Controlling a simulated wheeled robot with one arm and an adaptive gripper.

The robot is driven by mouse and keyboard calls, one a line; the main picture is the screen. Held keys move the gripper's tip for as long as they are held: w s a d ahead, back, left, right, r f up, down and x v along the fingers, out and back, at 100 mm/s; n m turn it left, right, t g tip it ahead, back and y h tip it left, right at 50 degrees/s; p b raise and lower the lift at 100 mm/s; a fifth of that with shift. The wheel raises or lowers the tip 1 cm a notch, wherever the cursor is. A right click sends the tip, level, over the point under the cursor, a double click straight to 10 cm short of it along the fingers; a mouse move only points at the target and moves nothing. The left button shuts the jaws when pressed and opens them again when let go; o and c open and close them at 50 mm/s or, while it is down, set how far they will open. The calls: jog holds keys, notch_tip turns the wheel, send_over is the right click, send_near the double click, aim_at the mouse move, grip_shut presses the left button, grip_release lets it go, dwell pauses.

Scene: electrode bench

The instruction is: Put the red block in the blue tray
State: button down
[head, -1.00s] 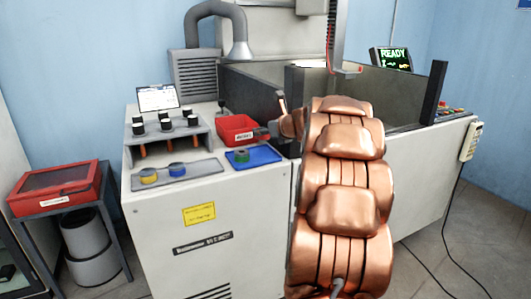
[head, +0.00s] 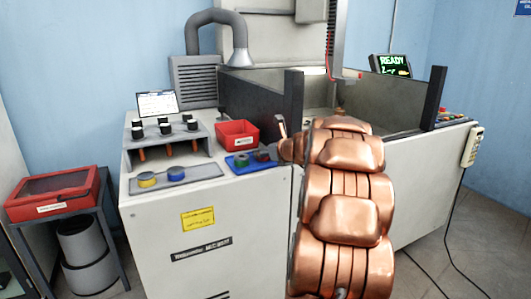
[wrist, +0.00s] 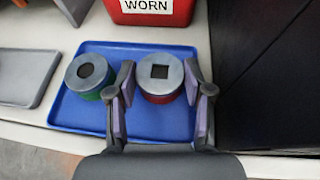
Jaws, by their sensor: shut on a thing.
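The red block (wrist: 161,78) is a round piece with a grey top, a square hole and a red side. My gripper (wrist: 160,95) is shut on it, one finger on each side. In the wrist view it is over the right half of the blue tray (wrist: 150,126). Whether its base touches the tray floor cannot be told. In the head view the red block (head: 262,156) shows at the tray's right side, partly hidden by my gripper (head: 272,152). A green block (wrist: 90,75) with a round hole stands in the tray's left half, close to my left finger.
A red bin labelled WORN (wrist: 150,10) stands just behind the tray. A grey plate (head: 175,178) with a yellow and a blue block lies left of it. A rack (head: 165,140) stands behind that plate. A dark tank wall (wrist: 265,70) rises to the right.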

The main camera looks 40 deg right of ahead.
jog(key=c, duration=0.7)
grip_release()
jog(key=shift+f, duration=0.1)
jog(key=shift+c, duration=0.2)
jog(key=shift+r, duration=0.25)
jog(key=p+v, duration=0.1)
jog(key=v, duration=1.1)
jog(key=shift+p, duration=0.35)
